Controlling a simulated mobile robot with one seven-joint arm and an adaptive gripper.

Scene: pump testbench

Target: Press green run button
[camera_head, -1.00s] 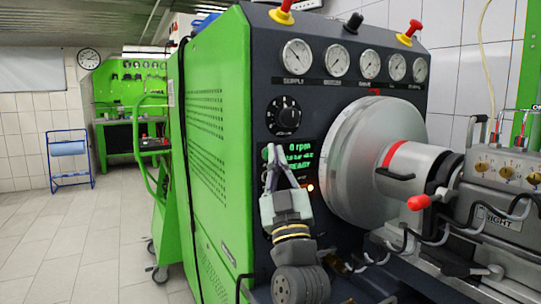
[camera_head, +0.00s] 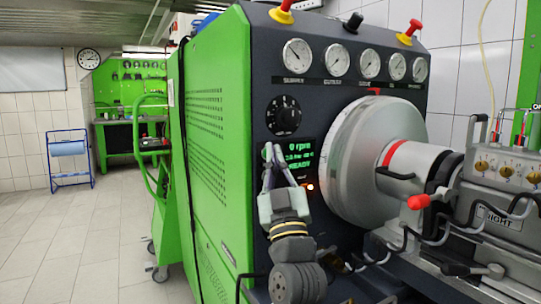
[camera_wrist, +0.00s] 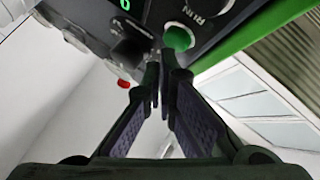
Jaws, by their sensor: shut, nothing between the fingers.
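The green run button (camera_wrist: 178,38) shows in the wrist view on the dark panel, next to printed lettering. In the head view it is mostly hidden behind my fingertips, at the left of the display (camera_head: 299,155). The display reads 0 rpm and READY in green. My gripper (camera_head: 268,150) is shut and empty, raised in front of the panel with its fingers pointing up and left toward the button area. In the wrist view the fingertips (camera_wrist: 163,72) lie just below the button. I cannot tell whether they touch it.
The large silver chuck (camera_head: 368,160) stands to the right. A red round part (camera_wrist: 124,84) shows in the wrist view.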

